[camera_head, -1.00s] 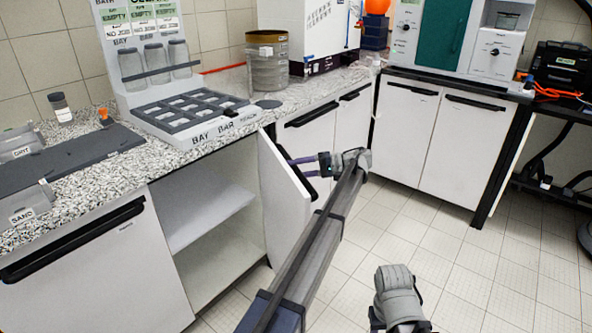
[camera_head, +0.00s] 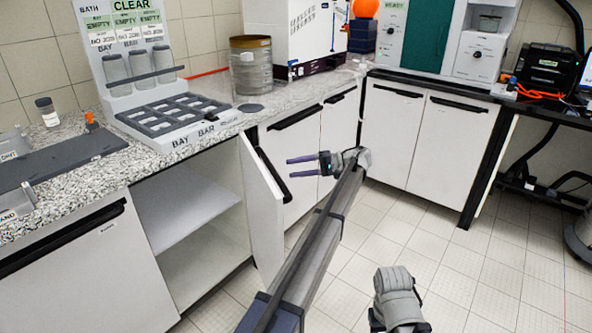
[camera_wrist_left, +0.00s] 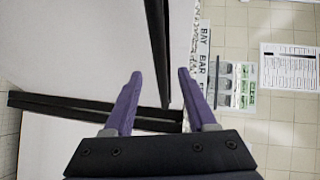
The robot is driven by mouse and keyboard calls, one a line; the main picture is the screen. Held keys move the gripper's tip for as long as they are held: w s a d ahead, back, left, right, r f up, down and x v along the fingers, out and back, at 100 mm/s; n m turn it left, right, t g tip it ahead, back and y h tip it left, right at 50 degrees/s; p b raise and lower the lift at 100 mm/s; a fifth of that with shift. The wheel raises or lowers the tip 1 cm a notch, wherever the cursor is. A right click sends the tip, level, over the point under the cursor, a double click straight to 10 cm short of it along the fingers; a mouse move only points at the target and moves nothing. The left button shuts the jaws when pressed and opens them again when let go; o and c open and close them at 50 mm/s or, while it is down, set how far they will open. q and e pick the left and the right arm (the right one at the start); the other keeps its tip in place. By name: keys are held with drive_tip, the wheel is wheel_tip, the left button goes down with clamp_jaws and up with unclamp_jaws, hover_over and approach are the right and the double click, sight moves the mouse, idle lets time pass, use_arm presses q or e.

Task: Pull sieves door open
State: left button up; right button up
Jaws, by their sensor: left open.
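The white cabinet door (camera_head: 258,215) stands swung out from the counter front, its black handle (camera_head: 272,172) on the outer face. The open cabinet beside it shows a white shelf (camera_head: 188,208). My right gripper is out of view; only part of my right arm shows.
More closed white cabinets (camera_head: 420,140) stand at the back right. The tiled floor (camera_head: 400,240) is clear right of the door.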

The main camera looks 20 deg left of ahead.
use_arm(q)
drive_tip(key=shift+a, duration=0.2)
